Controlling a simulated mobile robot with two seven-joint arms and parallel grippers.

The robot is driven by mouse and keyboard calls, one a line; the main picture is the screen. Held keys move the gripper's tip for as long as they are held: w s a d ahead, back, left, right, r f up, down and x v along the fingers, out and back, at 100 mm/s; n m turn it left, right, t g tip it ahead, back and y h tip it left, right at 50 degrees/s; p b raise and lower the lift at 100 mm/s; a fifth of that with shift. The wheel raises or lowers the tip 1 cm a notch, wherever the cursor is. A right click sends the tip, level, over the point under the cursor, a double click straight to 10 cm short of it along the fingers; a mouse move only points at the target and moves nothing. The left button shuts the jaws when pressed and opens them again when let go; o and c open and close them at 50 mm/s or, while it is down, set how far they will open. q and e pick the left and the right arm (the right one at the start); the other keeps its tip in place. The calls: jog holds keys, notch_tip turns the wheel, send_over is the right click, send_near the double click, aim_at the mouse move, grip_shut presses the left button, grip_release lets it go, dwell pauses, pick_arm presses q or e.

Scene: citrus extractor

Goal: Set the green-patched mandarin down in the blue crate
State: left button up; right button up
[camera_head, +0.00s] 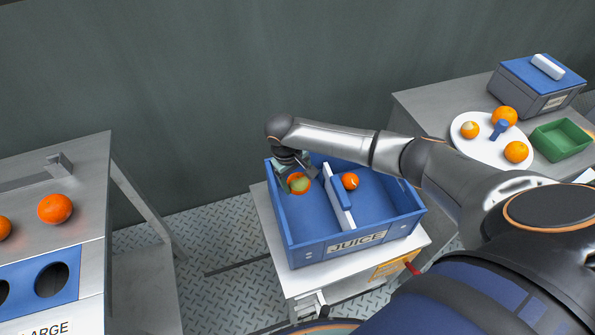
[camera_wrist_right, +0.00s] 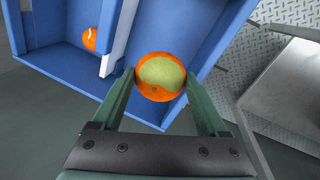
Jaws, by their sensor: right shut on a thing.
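The green-patched mandarin (camera_head: 300,184) is orange with a pale green patch. My right gripper (camera_head: 299,182) is shut on it, above the left compartment of the blue crate (camera_head: 333,252), which carries a JUICE label. In the right wrist view the mandarin (camera_wrist_right: 160,77) sits between the two fingertips of the right gripper (camera_wrist_right: 160,85), with the blue crate (camera_wrist_right: 205,25) behind it. I cannot tell how far it is above the crate floor. My left gripper is not in view.
A white divider (camera_head: 338,198) splits the crate. Another mandarin (camera_head: 350,181) with a white mark lies in the right compartment. The crate stands on a metal stand (camera_head: 275,240). At right are a white plate (camera_head: 480,148) with several fruits, a green tray (camera_head: 562,140) and a lidded box (camera_head: 537,83).

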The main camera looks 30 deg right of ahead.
jog(key=shift+f, duration=0.15)
notch_tip(320, 180, down, 8)
jog(key=b, duration=0.4)
jog(key=shift+b, duration=0.4)
dwell(1.6)
jog(key=o, duration=1.3)
jog(key=shift+o, duration=0.2)
jog(key=shift+a, duration=0.1)
jog(key=r, duration=0.4)
jog(key=a+r+p, duration=0.1)
jog(key=r, duration=0.3)
jog(key=a+r, duration=0.1)
jog(key=r, duration=0.3)
jog(key=shift+a+r+p, duration=0.1)
jog(key=shift+r+p, duration=0.1)
jog(key=shift+p, duration=0.1)
